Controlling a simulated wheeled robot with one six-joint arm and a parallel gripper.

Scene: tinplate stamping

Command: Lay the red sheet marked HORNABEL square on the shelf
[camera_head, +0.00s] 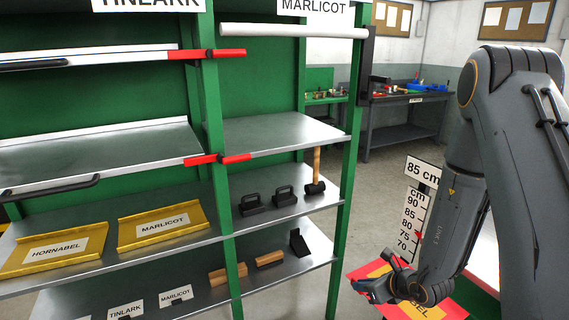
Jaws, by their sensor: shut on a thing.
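A red sheet (449,310) with a yellow label shows at the bottom right, partly cut off by the frame. Only the end of its lettering, "BEL", can be read; my arm hides the rest. My gripper (374,287) is shut on the sheet near its left side. The sheet is apart from the green rack and to the right of it. The rack's grey metal shelves (270,132) fill the left and middle. A yellow tray marked HORNABEL (58,268) lies on a lower shelf, left of a yellow tray marked MARLICOT (166,242).
Black-handled blocks (284,197) and a mallet (316,186) stand on the right lower shelf. Red latches (219,159) cross the middle upright. A height scale (412,215) stands right of the rack. Open floor (376,188) lies before a back workbench (405,112).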

